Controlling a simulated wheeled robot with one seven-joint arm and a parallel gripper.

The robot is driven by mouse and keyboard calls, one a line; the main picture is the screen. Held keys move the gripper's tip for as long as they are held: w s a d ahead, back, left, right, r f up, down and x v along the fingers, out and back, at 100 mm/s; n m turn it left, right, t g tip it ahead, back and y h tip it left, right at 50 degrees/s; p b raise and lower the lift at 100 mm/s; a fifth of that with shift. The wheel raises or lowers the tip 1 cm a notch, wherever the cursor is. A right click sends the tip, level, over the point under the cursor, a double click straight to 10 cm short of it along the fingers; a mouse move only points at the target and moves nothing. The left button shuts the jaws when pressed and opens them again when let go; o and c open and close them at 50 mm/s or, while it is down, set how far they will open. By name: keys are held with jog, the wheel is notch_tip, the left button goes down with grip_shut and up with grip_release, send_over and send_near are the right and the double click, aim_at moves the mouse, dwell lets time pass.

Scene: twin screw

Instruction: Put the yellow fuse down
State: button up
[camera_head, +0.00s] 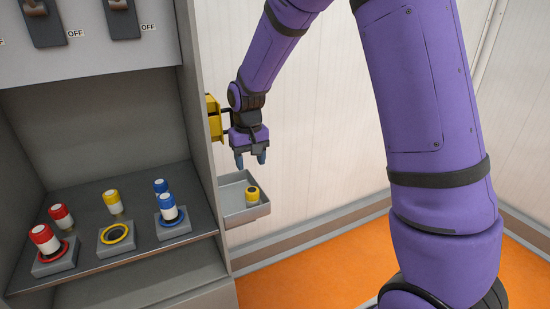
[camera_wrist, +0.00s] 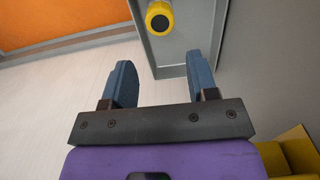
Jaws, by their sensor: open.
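A yellow fuse (camera_head: 252,194) with a dark top stands in the small grey side tray (camera_head: 235,217) on the cabinet's right side. In the wrist view the same yellow fuse (camera_wrist: 159,17) shows at the top, beyond my fingertips, inside the grey tray (camera_wrist: 180,62). My gripper (camera_head: 250,160) is open and empty, above the tray and apart from the fuse. Its two blue fingers also show in the wrist view (camera_wrist: 160,75), with nothing between them. A second yellow fuse (camera_head: 113,202) with a white body stands on the cabinet shelf behind an empty yellow-ringed socket (camera_head: 116,236).
On the shelf (camera_head: 92,202) stand red fuses (camera_head: 46,240) and blue fuses (camera_head: 168,208), one of each colour in a ringed socket. A yellow bracket (camera_head: 214,118) juts from the cabinet's side wall beside my wrist. Open space lies right of the tray over the orange floor (camera_head: 320,262).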

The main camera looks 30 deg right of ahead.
jog(key=s+d+r+t, duration=0.1)
jog(key=s+d+r, duration=0.1)
jog(key=s+r, duration=0.55)
jog(key=s+d+r+t, duration=0.2)
jog(key=s+r, duration=0.4)
jog(key=s, duration=0.5)
jog(key=s+d+r+t, duration=0.2)
jog(key=s+r, duration=0.4)
jog(key=s, duration=0.6)
jog(key=shift+d+r, duration=0.15)
jog(key=shift+d, duration=0.3)
